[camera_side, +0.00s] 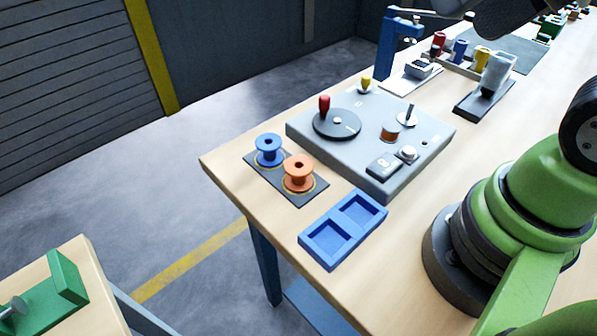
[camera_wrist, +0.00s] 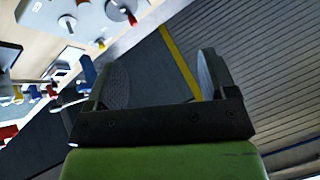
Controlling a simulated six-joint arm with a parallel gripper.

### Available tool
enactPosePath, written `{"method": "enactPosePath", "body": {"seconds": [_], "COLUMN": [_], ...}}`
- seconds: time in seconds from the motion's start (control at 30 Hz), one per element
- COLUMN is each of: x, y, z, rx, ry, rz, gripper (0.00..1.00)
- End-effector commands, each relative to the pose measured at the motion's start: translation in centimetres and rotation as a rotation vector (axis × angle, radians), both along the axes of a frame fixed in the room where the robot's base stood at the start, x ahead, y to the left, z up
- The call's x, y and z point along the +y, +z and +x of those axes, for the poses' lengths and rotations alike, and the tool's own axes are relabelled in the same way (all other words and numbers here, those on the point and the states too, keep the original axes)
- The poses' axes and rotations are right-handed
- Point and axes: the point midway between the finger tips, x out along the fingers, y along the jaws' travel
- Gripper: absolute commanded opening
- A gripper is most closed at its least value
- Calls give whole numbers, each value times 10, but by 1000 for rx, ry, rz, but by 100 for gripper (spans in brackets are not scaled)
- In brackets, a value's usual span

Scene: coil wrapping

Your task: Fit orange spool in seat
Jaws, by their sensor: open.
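The orange spool (camera_side: 298,172) stands upright on a dark mat (camera_side: 310,198), inside a yellow ring. A blue spool (camera_side: 268,149) stands upright beside it on the same mat. A blue tray (camera_side: 322,256) with two empty square recesses lies in front of the mat. The frames do not show for certain which place is the seat. My gripper (camera_wrist: 160,78) is open and empty in the wrist view, its two dark fingers wide apart. It is far from the spool, which I cannot make out in that view.
A grey machine (camera_side: 362,178) with a red-handled crank disc (camera_side: 337,124), a small copper coil (camera_side: 390,132) and a metal post stands behind the tray. Coloured cylinders and a holder (camera_side: 484,101) stand farther back. Bare table lies between the machine and my arm's base.

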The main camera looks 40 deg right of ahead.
Motion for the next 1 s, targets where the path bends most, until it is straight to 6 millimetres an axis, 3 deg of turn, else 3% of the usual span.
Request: {"method": "enactPosePath", "body": {"seconds": [0.23, 0.47, 0.67, 0.8, 1.0], "x": [1, 9, 25, 40, 57], "y": [0, -16, -59, -104, -171], "z": [11, 67, 121, 151, 172], "rx": [37, 199, 348, 448, 560], "ry": [7, 44, 85, 117, 155], "rz": [-5, -44, -100, -145, -203], "gripper": [78, 78, 78, 78, 78]}}
